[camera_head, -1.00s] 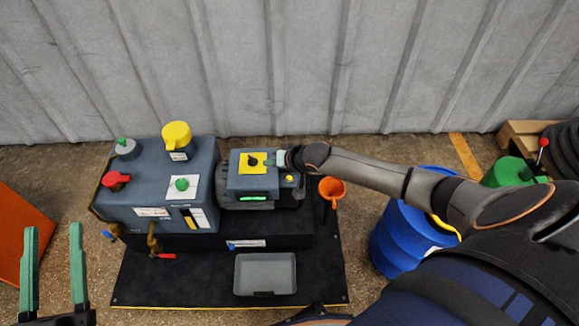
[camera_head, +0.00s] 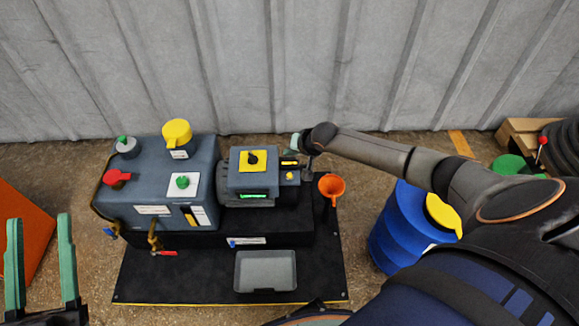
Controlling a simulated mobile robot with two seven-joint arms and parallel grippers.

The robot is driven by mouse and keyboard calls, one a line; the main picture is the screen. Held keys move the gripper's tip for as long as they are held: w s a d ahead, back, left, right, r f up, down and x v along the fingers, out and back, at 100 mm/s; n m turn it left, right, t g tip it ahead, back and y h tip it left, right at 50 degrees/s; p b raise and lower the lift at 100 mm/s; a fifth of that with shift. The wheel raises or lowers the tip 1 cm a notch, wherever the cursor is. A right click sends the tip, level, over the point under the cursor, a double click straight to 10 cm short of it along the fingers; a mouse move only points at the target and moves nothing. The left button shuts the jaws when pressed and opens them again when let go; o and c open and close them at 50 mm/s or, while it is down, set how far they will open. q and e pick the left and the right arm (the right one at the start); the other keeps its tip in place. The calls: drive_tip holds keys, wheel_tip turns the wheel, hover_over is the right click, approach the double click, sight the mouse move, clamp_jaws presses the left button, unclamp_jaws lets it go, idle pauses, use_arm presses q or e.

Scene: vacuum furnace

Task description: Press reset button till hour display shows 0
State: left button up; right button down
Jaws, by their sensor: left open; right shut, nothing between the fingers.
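The grey pump motor box (camera_head: 251,183) stands at the middle of the black base. On its top are a black knob on a yellow plate (camera_head: 253,160), a small dark display with yellow marking (camera_head: 290,163) and a small yellow button (camera_head: 290,176). A green lit strip (camera_head: 252,196) is on its front. The display's digits are too small to read. My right gripper (camera_head: 297,143) is shut and empty, just behind and above the display, apart from the yellow button. My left gripper (camera_head: 40,265) is open and empty at the lower left, away from the machine.
A grey tank (camera_head: 150,190) with red, green and yellow caps adjoins the box on the left. An orange funnel (camera_head: 332,186) stands right of it. A blue barrel (camera_head: 396,235) is under my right arm. A grey tray (camera_head: 265,272) lies in front; a wall is behind.

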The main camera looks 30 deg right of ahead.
use_arm(q)
drive_tip(key=s+r+m+h+b, duration=0.2)
drive_tip(key=s+r+m+h, duration=0.3)
drive_tip(key=r+h, duration=0.1)
use_arm(e)
drive_tip(key=f, duration=0.2)
drive_tip(key=b, duration=0.5)
hover_over(290, 177)
wheel_tip(290, 177, down, 4)
drive_tip(key=shift+r, duration=0.1)
drive_tip(key=shift+f+b, duration=0.55)
drive_tip(key=shift+f, duration=0.65)
use_arm(q)
wheel_tip(290, 177, down, 7)
drive_tip(key=d+n, duration=0.1)
drive_tip(key=shift+w+d+n, duration=0.15)
drive_tip(key=shift+w+n, duration=0.1)
drive_tip(key=shift+n, duration=0.15)
drive_tip(key=shift+r, duration=0.15)
use_arm(e)
drive_tip(key=shift+f, duration=0.15)
drive_tip(key=shift+f, duration=0.25)
drive_tip(key=shift+f, duration=0.4)
drive_tip(key=shift+r, duration=0.1)
use_arm(q)
drive_tip(key=shift+r+p, duration=1)
drive_tip(key=shift+p, duration=0.05)
use_arm(e)
drive_tip(key=shift+r, duration=0.7)
